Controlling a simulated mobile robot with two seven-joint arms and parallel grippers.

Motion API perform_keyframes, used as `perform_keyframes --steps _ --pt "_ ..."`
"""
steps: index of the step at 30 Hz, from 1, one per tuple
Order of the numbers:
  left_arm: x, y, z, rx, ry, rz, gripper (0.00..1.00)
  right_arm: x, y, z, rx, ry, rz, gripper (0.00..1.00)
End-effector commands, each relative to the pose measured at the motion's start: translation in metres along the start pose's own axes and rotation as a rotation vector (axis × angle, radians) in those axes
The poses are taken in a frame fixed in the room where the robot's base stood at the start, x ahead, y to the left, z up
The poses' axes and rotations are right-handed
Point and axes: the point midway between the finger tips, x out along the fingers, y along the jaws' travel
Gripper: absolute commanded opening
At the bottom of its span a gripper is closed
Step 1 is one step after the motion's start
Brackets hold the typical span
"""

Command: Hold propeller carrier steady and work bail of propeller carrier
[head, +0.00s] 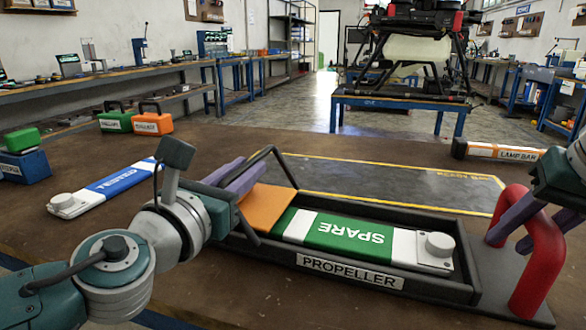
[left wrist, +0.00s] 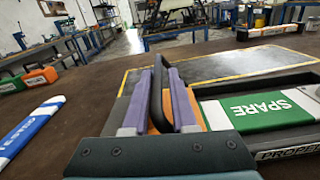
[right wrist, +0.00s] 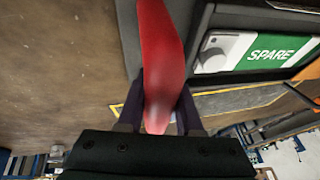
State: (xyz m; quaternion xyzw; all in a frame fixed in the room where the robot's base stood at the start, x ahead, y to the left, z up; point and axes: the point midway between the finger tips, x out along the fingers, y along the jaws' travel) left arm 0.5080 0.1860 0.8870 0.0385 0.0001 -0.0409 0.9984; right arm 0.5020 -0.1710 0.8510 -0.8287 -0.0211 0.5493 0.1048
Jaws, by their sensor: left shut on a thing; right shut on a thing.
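The propeller carrier (head: 466,292) is a dark tray labelled PROPELLER, lying flat on the brown table. A green and white SPARE propeller (head: 345,236) with a white hub lies inside it, beside an orange piece (head: 268,206). The black bail (head: 285,165) stands raised at the tray's left part. My left gripper (head: 236,180) is shut on the bail, which runs between its purple fingers in the left wrist view (left wrist: 157,95). A red handle (head: 547,250) arches up at the carrier's right end. My right gripper (head: 510,235) is shut on it, also in the right wrist view (right wrist: 160,100).
A blue and white TESTED propeller (head: 105,190) lies left of the carrier. Green (head: 116,118) and orange (head: 152,120) cases stand at the back left. An orange and white LAMP BAR (head: 500,151) lies at the back right. A yellow-edged mat (head: 400,185) lies behind the carrier, largely clear.

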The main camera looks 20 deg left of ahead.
Motion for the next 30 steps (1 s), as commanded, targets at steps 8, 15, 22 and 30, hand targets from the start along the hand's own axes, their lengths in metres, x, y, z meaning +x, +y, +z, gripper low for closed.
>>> perform_keyframes --steps 8,15,22,30 --pt "0.001 0.0 0.004 0.043 -0.005 0.008 0.0 0.0 0.006 -0.001 0.006 0.003 0.014 0.0" --pt "0.001 -0.004 0.006 0.087 -0.007 0.005 0.0 0.0 0.005 -0.001 0.004 0.002 0.012 0.0" --pt "0.001 -0.013 0.01 0.173 -0.008 0.002 0.0 0.001 0.004 0.0 0.002 0.001 0.009 0.0" --pt "0.001 -0.025 0.014 0.31 -0.008 -0.002 0.0 0.001 0.003 0.001 0.001 -0.001 0.007 0.0"
